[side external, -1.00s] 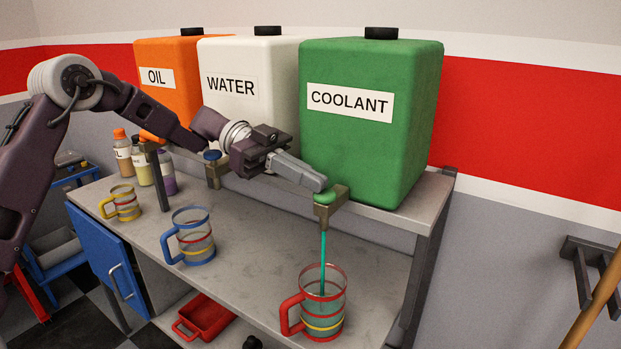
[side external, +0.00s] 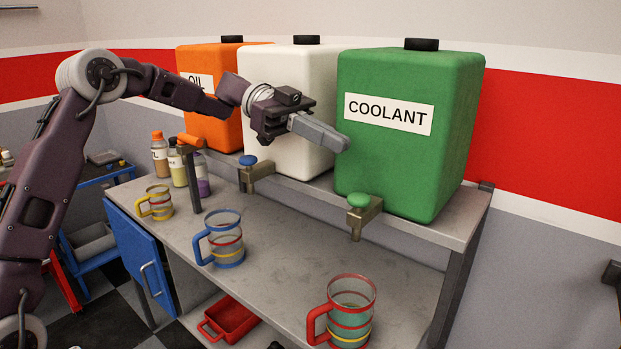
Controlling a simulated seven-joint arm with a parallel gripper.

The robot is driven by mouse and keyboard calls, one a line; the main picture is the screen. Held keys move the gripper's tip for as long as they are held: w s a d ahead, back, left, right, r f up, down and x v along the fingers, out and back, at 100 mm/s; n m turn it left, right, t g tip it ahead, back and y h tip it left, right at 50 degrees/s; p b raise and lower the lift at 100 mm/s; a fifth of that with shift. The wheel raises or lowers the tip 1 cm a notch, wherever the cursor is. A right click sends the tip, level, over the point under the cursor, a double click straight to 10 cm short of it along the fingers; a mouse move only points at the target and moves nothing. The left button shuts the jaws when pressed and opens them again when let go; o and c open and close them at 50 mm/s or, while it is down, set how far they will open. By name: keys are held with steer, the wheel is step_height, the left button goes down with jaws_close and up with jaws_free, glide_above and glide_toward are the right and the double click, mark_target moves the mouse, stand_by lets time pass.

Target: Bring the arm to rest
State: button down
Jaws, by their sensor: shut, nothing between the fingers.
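My gripper (side external: 345,143) is shut and empty. It is raised in the air in front of the white tank (side external: 315,80) and the left side of the green COOLANT tank (side external: 410,155), above the green-topped tap (side external: 363,204) and apart from it. My arm reaches in from the left with its elbow bent. No stream runs from the green tap. The red-handled mug (side external: 351,308) stands upright below it on the bench with greenish liquid inside.
The grey bench (side external: 290,290) also holds a blue-handled mug (side external: 222,240) and a yellow-handled mug (side external: 158,203). A blue-topped tap (side external: 250,168) and an orange-topped tap (side external: 190,142) stand along the shelf. The orange tank (side external: 215,120) is behind my arm. Small bottles (side external: 178,165) stand at the left.

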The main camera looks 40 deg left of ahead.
steer(key=s+d+f+n+y, duration=0.25)
steer(key=s+n+y, duration=0.5)
steer(key=s, duration=0.75)
steer(key=s+a+f+n+t+y, duration=0.2)
steer(key=s+a+f+n+y, duration=0.2)
steer(key=s, duration=0.4)
steer(key=s+a+f+n+t+y, duration=0.3)
steer(key=s+a+n, duration=0.3)
steer(key=s+a, duration=0.1)
steer(key=shift+s+f+t+y, duration=0.3)
steer(key=shift+s+f+y, duration=0.1)
steer(key=shift+s, duration=0.25)
